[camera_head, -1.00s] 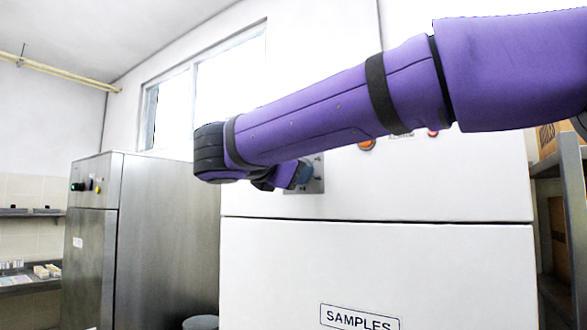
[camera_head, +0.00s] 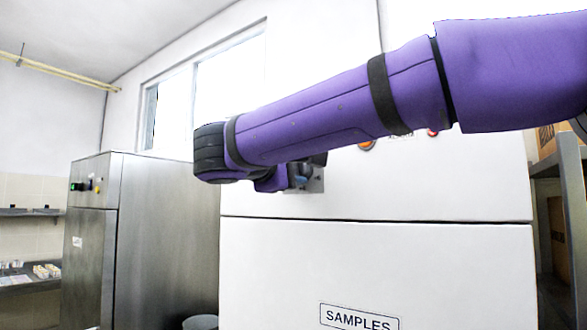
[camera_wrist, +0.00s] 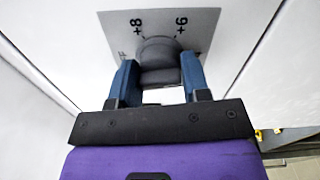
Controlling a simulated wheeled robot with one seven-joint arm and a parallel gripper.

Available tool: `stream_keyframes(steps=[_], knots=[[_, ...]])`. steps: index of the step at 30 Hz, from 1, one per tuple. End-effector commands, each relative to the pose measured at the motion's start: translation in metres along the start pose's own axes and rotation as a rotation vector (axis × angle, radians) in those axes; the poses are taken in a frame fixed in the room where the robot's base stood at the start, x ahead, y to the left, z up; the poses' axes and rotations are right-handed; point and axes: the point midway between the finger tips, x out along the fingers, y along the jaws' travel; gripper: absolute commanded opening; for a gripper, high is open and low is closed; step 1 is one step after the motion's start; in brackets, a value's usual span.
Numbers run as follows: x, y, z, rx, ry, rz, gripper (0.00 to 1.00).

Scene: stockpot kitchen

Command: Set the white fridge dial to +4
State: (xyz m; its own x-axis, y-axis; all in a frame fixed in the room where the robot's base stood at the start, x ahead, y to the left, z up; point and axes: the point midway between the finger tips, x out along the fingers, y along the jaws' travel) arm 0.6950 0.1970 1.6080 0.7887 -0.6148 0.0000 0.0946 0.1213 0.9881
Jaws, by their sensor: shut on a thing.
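The white fridge (camera_head: 380,265) fills the middle of the head view and carries a SAMPLES label on its lower door. A grey dial plate (camera_head: 318,184) sits on its upper front, mostly hidden behind my arm. In the wrist view the dial plate (camera_wrist: 212,22) shows the marks +8 and +6 either side of a dark grey dial knob (camera_wrist: 159,54). My gripper (camera_wrist: 158,72) has its two blue fingers on either side of the knob, shut on it. The other marks and the pointer cannot be made out.
A steel cabinet (camera_head: 150,235) with its own small controls stands to the left. A shelf with cardboard boxes (camera_head: 546,140) stands at the right. An orange-red button (camera_head: 366,146) shows under my arm on the fridge front.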

Motion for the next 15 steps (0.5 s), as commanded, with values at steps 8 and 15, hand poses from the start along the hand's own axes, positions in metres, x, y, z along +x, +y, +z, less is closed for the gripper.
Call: stream_keyframes(steps=[8,15], knots=[[-0.0002,-0.0012,-0.0004,0.116,0.000,-0.001,0.20],[-0.0002,-0.0014,-0.0004,0.151,0.000,-0.002,0.20]])
